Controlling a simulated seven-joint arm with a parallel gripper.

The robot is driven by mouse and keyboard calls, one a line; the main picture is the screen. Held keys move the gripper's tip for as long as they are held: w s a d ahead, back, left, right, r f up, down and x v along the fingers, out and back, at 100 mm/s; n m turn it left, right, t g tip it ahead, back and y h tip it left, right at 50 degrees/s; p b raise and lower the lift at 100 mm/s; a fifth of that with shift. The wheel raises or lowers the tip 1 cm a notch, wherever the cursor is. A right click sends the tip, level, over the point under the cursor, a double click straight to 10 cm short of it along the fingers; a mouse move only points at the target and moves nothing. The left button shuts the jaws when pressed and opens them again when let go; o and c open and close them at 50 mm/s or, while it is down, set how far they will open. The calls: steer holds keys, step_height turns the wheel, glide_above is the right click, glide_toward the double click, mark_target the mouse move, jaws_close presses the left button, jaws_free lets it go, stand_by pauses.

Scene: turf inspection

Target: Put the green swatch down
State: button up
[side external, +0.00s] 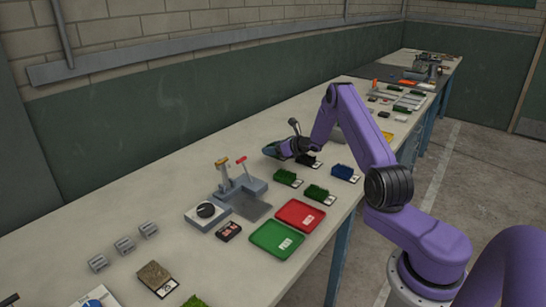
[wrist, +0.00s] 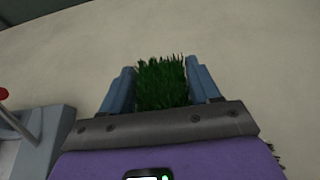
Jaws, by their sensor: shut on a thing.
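The green swatch (wrist: 161,84), a tuft of dark green turf, sits between the two blue fingers of my gripper (wrist: 160,74) in the wrist view. The fingers are shut on it from left and right. In the side external view my gripper (side external: 274,150) is low over the pale bench, near its wall side, beyond the lever device. The held swatch is hard to make out there, and I cannot tell whether it touches the bench. Two other green turf samples (side external: 287,177) (side external: 319,192) lie on the bench nearer the front.
A grey lever device (side external: 243,187) stands close by; its edge shows in the wrist view (wrist: 40,130). A red tray (side external: 300,215) and a green tray (side external: 277,239) lie near the front edge. Blue (side external: 343,172) and black (side external: 308,161) samples lie right of my gripper. Bench toward the wall is clear.

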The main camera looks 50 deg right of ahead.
mark_target(273, 162)
steer(key=shift+w+d+f, duration=0.15)
steer(key=shift+w+f, duration=0.1)
steer(key=shift+f, duration=1.7)
steer(key=shift+f, duration=0.15)
steer(key=o, duration=1.1)
